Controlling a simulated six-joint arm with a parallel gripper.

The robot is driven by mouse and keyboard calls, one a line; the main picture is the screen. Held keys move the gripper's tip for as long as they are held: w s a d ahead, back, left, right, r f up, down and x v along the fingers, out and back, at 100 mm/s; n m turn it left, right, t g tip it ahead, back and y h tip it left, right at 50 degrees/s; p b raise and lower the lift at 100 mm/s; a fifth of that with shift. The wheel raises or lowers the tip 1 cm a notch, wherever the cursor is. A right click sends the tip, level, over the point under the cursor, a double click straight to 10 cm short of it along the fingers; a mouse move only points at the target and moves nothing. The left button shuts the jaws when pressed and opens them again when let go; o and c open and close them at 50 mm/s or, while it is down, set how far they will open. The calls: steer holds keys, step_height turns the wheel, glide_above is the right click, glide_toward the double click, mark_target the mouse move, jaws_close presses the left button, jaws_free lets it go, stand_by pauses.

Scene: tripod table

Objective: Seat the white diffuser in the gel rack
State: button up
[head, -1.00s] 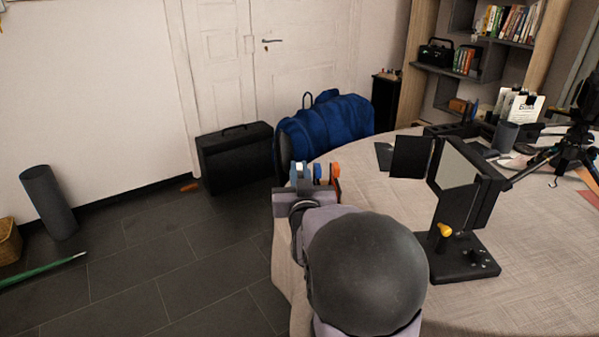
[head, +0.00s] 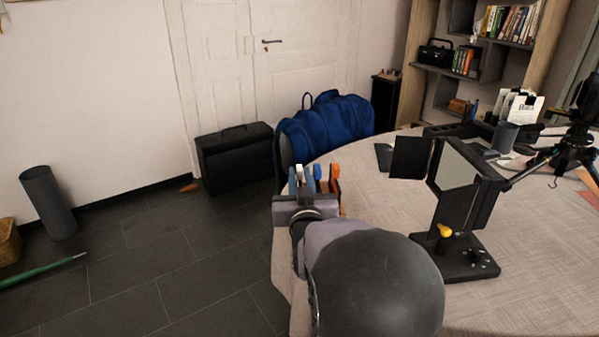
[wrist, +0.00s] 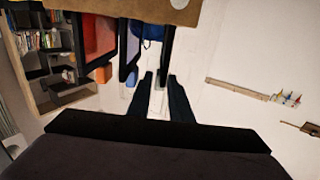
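In the head view my gripper (head: 308,188) is at the left edge of the round table, beside a cluster of white, blue and orange parts. In the wrist view, dark-framed panels show an orange gel (wrist: 98,35) and a blue gel (wrist: 129,45). A small white piece, seemingly the tab of the white diffuser (wrist: 160,82), lies between my fingertips. Its panel looks nearly edge-on, so its seating is unclear. Whether the fingers touch the white piece cannot be told. The gel rack is mostly hidden; a tan surface (wrist: 110,7) shows behind the frames.
A black stand (head: 465,262) with a pale panel and yellow knob stands on the table (head: 375,215) to the right. A tripod (head: 565,155) and a grey cup (head: 505,137) are farther right. A blue bag (head: 325,130) and black case (head: 235,160) are beyond the table.

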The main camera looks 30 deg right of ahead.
steer(key=v, duration=0.2)
steer(key=shift+s+a+f+b, duration=0.1)
steer(key=shift+s+a+b, duration=0.1)
steer(key=shift+s+b, duration=0.15)
steer(key=shift+s+a+b, duration=0.2)
steer(key=shift+s+b, duration=0.2)
steer(key=shift+b, duration=0.4)
steer(key=shift+s+a+b, duration=0.3)
steer(key=shift+s+b, duration=0.15)
steer(key=shift+b, duration=0.15)
